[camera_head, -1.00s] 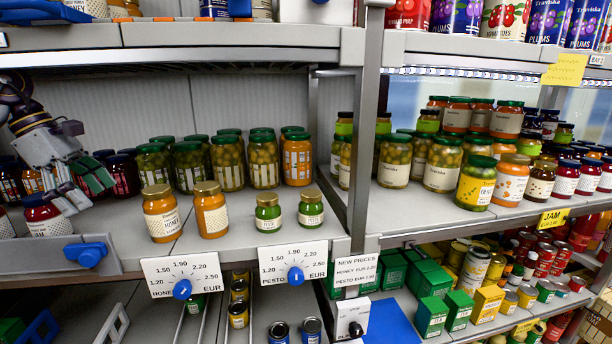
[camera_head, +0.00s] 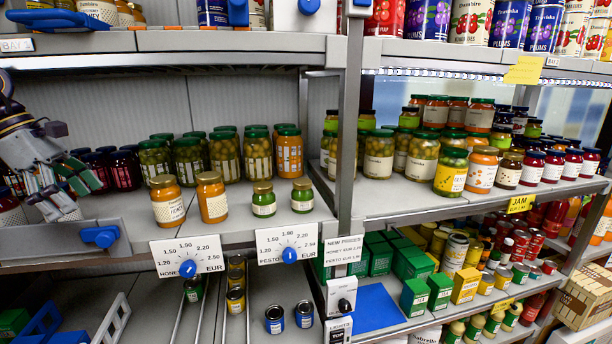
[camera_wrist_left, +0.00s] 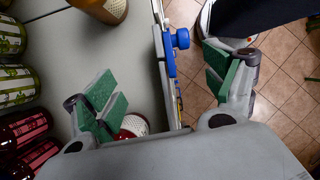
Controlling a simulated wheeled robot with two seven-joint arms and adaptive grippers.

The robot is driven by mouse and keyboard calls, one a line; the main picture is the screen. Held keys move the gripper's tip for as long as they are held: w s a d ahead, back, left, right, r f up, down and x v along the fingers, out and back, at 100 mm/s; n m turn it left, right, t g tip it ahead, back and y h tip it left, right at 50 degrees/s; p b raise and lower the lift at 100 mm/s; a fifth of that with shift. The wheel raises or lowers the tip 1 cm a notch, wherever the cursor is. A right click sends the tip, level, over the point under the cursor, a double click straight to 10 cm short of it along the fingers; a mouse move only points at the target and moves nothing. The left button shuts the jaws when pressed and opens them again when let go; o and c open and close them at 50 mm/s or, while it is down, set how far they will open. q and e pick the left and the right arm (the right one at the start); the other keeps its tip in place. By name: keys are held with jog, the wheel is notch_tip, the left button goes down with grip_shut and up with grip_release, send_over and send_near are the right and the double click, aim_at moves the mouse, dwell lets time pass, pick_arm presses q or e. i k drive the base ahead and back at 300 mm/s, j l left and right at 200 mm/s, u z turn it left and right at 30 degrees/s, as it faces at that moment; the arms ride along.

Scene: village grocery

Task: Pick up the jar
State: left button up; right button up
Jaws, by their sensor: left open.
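My left gripper (camera_head: 75,184) is open at the left end of the middle shelf. Its green-padded fingers are wide apart, and nothing is held between them in the left wrist view (camera_wrist_left: 165,88). A dark red jar with a pale label (camera_head: 69,212) stands near the shelf's front edge, partly hidden behind the gripper. In the wrist view a jar with a pale label (camera_wrist_left: 134,125) shows just past the left finger, partly covered. Two honey jars (camera_head: 167,206) and two small green pesto jars (camera_head: 264,204) stand further right. Which jar is meant is unclear. My right gripper is out of view.
Rows of green-lidded jars (camera_head: 224,158) stand behind the honey jars. A blue knob (camera_head: 101,237) sits on the shelf's front edge at left. Price plates (camera_head: 188,255) hang below the edge. A grey post (camera_head: 349,120) divides the shelves. Bare shelf lies around the pesto jars.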

aim_at(166, 197)
jog(key=k, duration=1.25)
